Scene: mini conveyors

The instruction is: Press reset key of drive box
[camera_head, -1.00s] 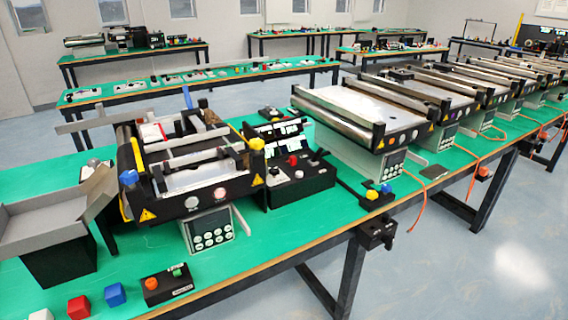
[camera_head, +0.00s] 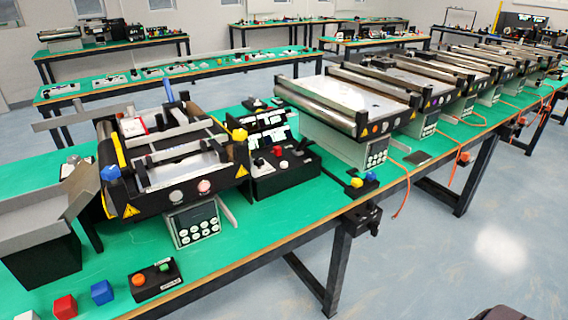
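A grey drive box (camera_head: 197,225) with a small display and rows of round white keys hangs under the front of the nearest mini conveyor (camera_head: 170,165), left of centre. Its key labels are too small to read, so I cannot tell which one is the reset key. Similar keypad boxes sit under the other conveyors, the closest one (camera_head: 376,152) right of centre. Neither gripper shows. A dark rounded shape (camera_head: 500,313) at the bottom right edge may be part of my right arm; no fingers are visible on it.
A black box with orange and green buttons (camera_head: 156,279) stands at the table's front, beside blue, red and white cubes (camera_head: 65,306). A grey open tray (camera_head: 40,220) is at left. A black switch box (camera_head: 283,172) stands right of the nearest conveyor. The floor at right is clear.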

